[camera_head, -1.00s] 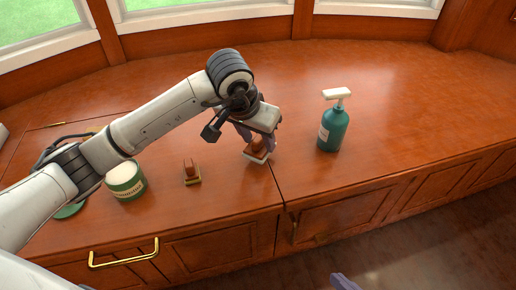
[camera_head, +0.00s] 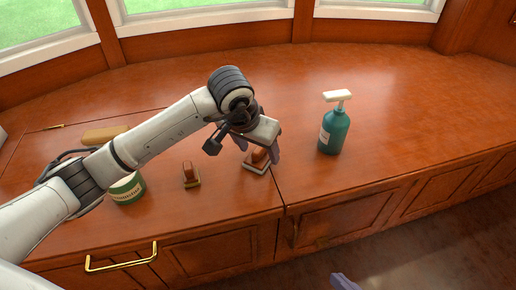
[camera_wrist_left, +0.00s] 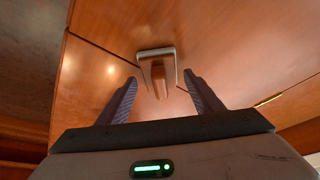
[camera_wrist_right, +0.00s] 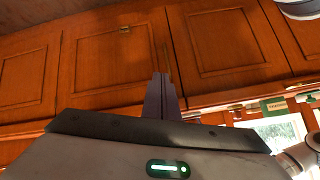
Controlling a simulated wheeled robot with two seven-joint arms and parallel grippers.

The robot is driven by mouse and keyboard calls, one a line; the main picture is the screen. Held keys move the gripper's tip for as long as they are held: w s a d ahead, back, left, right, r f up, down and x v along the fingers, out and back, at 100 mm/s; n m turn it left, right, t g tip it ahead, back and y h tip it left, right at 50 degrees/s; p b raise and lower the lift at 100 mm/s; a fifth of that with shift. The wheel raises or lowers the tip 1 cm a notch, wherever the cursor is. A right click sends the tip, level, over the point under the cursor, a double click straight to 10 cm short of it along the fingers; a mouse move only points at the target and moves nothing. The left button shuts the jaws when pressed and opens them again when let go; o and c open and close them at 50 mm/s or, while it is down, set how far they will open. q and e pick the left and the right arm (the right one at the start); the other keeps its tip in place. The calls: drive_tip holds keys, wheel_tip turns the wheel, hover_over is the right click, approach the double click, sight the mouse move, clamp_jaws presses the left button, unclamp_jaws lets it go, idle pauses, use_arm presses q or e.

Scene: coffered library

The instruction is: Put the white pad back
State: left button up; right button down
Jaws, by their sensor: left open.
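The white pad (camera_head: 256,168), a pale flat base with a brown handle, sits on the wooden counter by the front edge, close to the seam. In the left wrist view the pad (camera_wrist_left: 157,54) lies ahead of the fingertips, its handle pointing toward the gap. My left gripper (camera_head: 259,152) is open above the pad, with its fingers on either side of the handle; it also shows in the left wrist view (camera_wrist_left: 160,80). My right gripper (camera_wrist_right: 160,78) is shut and empty in front of the cabinet doors; only a fingertip shows at the bottom of the head view.
A similar brown-handled block with a yellowish base (camera_head: 192,178) stands left of the pad. A green tin (camera_head: 128,190) and a tan wooden piece (camera_head: 104,134) are further left, partly behind my arm. A teal pump bottle (camera_head: 333,132) stands right. The counter beyond it is clear.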

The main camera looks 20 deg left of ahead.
use_arm(q)
drive_tip(key=p+v, duration=0.3)
drive_tip(key=v, duration=0.9)
use_arm(e)
drive_tip(key=shift+s+d+f+g+h, duration=0.2)
drive_tip(key=shift+d+f+h, duration=0.1)
drive_tip(key=shift+d+f, duration=0.25)
drive_tip(key=shift+s+d+f+g+h, duration=0.1)
drive_tip(key=shift+s+d+f+h, duration=0.15)
drive_tip(key=shift+d+f, duration=0.2)
use_arm(q)
drive_tip(key=shift+w+r, duration=0.1)
drive_tip(key=shift+a, duration=0.1)
